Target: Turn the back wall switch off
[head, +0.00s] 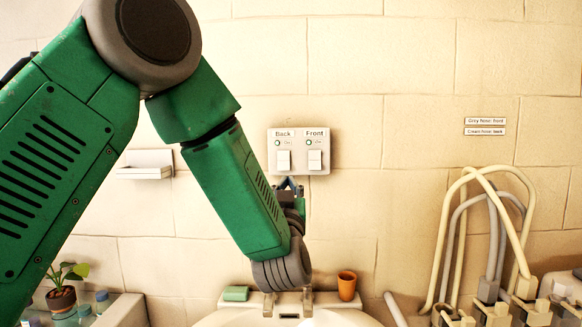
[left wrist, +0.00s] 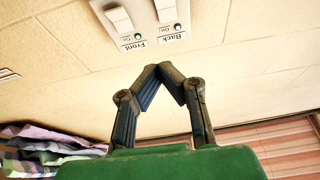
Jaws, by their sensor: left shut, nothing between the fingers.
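A pale switch plate (head: 299,172) is on the tiled wall, with a Back switch (head: 283,160) on the left and a Front switch (head: 315,159) on the right. In the left wrist view the plate is upside down, with the Back switch (left wrist: 168,11) right of the Front switch (left wrist: 119,19). Each has a green lamp, and the small word beside it looks like "On". My left gripper (head: 287,181) is just below the Back switch, apparently apart from it. In the left wrist view its fingertips (left wrist: 158,69) meet, empty. My right gripper is out of view.
Below are a washbasin (head: 210,319), green soap (head: 236,293) and an orange cup (head: 346,285). Hoses (head: 447,235) hang at the right under two small labels (head: 485,126). A wall shelf (head: 145,172) and potted plant (head: 61,297) are left. The wall around the plate is clear.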

